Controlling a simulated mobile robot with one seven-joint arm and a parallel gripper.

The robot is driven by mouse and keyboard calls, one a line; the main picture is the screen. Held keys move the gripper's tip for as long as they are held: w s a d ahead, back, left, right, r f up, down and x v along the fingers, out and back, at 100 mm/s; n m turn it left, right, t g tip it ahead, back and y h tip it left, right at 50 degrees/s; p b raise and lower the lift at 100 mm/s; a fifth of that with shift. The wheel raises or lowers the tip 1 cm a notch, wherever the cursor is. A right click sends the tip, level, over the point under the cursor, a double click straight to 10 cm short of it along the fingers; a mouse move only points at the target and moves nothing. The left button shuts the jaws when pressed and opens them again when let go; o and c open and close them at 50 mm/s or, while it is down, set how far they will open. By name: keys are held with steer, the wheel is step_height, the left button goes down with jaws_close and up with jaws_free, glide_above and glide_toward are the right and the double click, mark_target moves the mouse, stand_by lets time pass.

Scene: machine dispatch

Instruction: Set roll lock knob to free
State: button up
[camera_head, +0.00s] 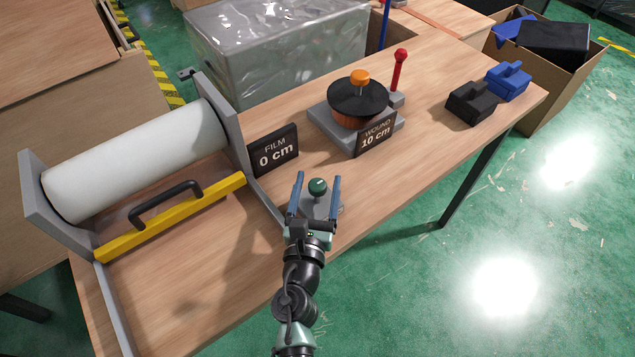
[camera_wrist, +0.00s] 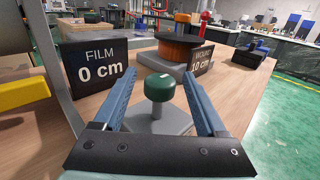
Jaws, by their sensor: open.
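The knob (camera_head: 317,187) is dark green with a pale mark on its top, and it stands on a short grey stem above a grey base (camera_head: 329,211) near the table's front edge. In the wrist view the knob (camera_wrist: 160,87) sits centred between the two blue fingers. My gripper (camera_head: 316,180) is open, with one finger on each side of the knob. A gap shows between the knob and each finger, so they look apart. No readable lock or free label shows beside the knob.
A white film roll (camera_head: 135,160) in a grey frame and a yellow bar with a black handle (camera_head: 170,218) are at left. A "FILM 0 cm" sign (camera_head: 273,151), a "WOUND 10 cm" sign (camera_head: 375,135) by an orange spool, and a red-knobbed lever (camera_head: 398,70) stand behind the knob.

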jaws_close()
stand_by(0.4)
